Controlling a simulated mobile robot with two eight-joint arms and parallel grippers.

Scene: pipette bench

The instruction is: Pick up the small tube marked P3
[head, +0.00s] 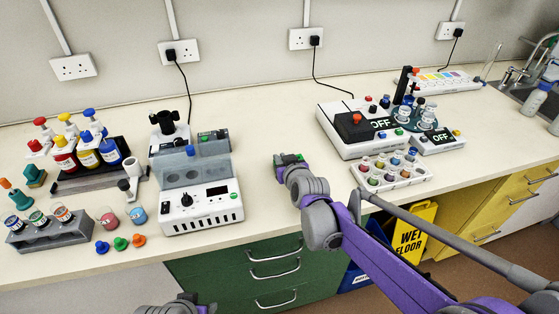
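Small tubes with coloured caps stand in a white rack (420,184) on the right half of the bench. Their markings are too small to read, so I cannot tell which one is P3. My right gripper (290,159) is over the middle of the bench, left of the white rack and apart from it. It is seen from behind, and its fingers are too small and hidden to show whether they are open. Only a bit of my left gripper (180,302) shows at the bottom edge, in front of the bench; its fingers are not clear.
A device with a black block (354,124) and an "OFF" display stands behind the rack. A white device with a knob (200,208) stands left of my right gripper. Bottles (87,155) and a grey rack of jars (48,233) fill the left. Bare bench lies around my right gripper.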

